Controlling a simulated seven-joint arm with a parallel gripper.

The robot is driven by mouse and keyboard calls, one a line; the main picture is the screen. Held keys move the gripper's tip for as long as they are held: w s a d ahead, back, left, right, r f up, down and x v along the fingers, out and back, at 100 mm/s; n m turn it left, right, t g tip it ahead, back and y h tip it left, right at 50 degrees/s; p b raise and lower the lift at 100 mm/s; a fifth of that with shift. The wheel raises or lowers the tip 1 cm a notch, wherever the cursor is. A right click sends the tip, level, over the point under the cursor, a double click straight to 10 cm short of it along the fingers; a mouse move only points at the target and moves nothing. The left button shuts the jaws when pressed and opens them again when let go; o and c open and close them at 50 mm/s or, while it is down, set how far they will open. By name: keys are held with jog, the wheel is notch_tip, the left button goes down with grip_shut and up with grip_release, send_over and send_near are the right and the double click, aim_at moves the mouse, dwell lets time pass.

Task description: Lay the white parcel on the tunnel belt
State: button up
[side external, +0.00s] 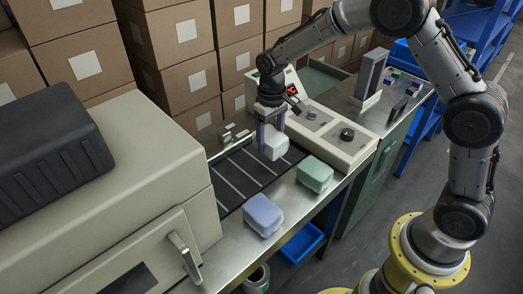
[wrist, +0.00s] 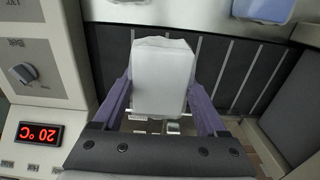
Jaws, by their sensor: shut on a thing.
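The white parcel (side external: 273,143) is between the purple fingers of my gripper (side external: 269,137). In the wrist view the parcel (wrist: 162,78) fills the space between the two fingers (wrist: 160,105), which are shut on its sides. The black tunnel belt (side external: 240,178) with pale cross bars lies beneath and left of the parcel in the side view; the belt (wrist: 220,70) also shows behind the parcel in the wrist view. I cannot tell for sure whether the parcel's underside touches the belt.
A green parcel (side external: 315,174) and a lavender parcel (side external: 263,215) sit on the metal ledge beside the belt. The beige wrapper housing (side external: 130,170) stands at the belt's left end. A control panel (side external: 330,133) with knobs borders the right end. Stacked cartons (side external: 165,75) stand behind.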

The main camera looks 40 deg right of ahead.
jog(key=w+f, duration=0.3)
jog(key=shift+a+f, duration=0.15)
jog(key=shift+f, duration=0.1)
jog(key=shift+w+f, duration=0.1)
jog(key=shift+f, duration=1.45)
jog(key=shift+f, duration=0.1)
jog(key=o, duration=1.5)
jog(key=shift+f, duration=0.1)
notch_tip(320, 180, up, 13)
jog(key=shift+f, duration=0.2)
jog(key=s+d+r+t, duration=0.3)
jog(key=s+r, duration=1)
jog(key=s, duration=0.1)
jog(key=s+t, duration=0.1)
jog(key=s, duration=1.1)
jog(key=s+d+f+t, duration=0.1)
jog(key=s, duration=0.5)
jog(key=shift+s+f+t, duration=0.1)
jog(key=shift+t, duration=0.2)
